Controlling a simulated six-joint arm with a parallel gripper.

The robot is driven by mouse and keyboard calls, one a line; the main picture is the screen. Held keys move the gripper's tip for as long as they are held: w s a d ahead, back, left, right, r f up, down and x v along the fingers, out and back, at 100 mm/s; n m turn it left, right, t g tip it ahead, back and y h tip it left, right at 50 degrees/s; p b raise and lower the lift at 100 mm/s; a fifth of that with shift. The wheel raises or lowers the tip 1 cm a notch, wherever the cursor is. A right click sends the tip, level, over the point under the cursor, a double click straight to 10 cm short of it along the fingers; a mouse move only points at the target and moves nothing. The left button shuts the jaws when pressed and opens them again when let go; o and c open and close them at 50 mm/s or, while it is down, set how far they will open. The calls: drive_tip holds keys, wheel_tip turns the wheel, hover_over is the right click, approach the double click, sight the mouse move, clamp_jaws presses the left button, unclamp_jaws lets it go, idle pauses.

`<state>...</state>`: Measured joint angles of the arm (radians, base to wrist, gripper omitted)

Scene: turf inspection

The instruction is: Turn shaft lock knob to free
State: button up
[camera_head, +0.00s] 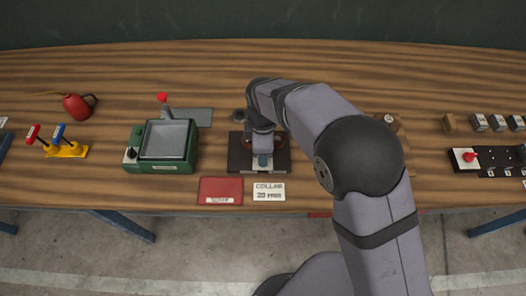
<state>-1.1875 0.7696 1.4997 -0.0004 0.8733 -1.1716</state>
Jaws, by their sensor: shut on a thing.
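A dark fixture (238,160) with a flat base stands near the front edge of the bench, in the middle of the head view. My gripper (263,161) points down over it and is shut on what I take to be the shaft lock knob. The knob itself is mostly hidden by my gripper and wrist, so its setting cannot be read. Part of a brownish rounded shape shows beside the wrist on the fixture.
A red tray (220,190) and a white "COLLAR 20 mm" card (269,192) lie in front. Left are a green box (160,165), red and blue levers (62,150) and a red oil can (78,106). Right is a red-knobbed switch (468,157). My arm hides bench to the right.

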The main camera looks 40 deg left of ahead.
drive_tip(key=shift+a+r, duration=0.1)
idle(0.3)
drive_tip(key=o, duration=1)
drive_tip(key=shift+o, duration=0.2)
drive_tip(key=shift+r+b, duration=1.1)
drive_tip(key=shift+r, duration=2.55)
